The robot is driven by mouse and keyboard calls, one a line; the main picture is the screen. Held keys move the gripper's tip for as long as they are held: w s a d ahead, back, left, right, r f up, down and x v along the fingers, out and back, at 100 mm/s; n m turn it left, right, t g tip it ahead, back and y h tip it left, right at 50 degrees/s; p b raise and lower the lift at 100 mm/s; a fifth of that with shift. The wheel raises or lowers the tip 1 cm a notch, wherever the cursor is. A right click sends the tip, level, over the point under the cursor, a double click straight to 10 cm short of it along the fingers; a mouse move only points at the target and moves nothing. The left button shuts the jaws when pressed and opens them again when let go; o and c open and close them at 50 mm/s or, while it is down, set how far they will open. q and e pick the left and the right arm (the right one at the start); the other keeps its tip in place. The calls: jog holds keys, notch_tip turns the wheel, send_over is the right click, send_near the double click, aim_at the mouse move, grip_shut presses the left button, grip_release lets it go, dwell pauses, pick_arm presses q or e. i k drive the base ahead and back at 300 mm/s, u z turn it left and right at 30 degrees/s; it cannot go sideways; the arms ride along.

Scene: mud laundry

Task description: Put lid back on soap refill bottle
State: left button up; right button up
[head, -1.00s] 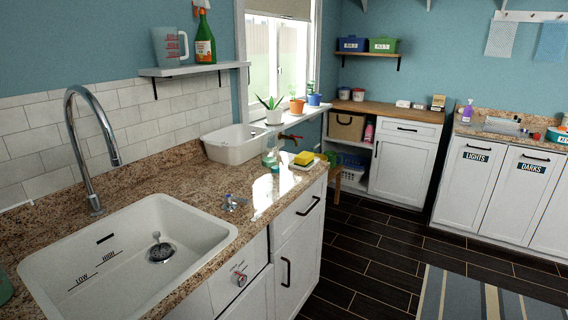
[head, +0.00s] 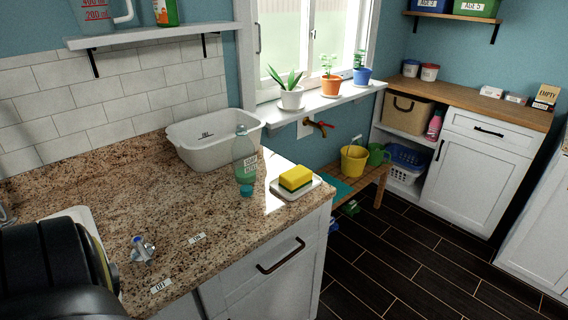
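A translucent teal bottle (head: 243,155) with a pale label stands upright on the granite counter, in front of the white basin. It looks like the soap refill bottle. A small teal piece (head: 247,190) sits at the foot of the bottle on its near side. It may be the lid, but it is too small to tell whether it is separate from the bottle. The top of the bottle is narrow and pale. A dark rounded part of my own arm fills the lower left corner. Neither gripper is in view.
A yellow sponge (head: 295,178) lies on a white dish (head: 313,188) right of the bottle. The white basin (head: 215,140) stands behind it.

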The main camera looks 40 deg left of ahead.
aim_at(244, 159)
jog(key=i, duration=1.05)
jog(key=u, duration=3.15)
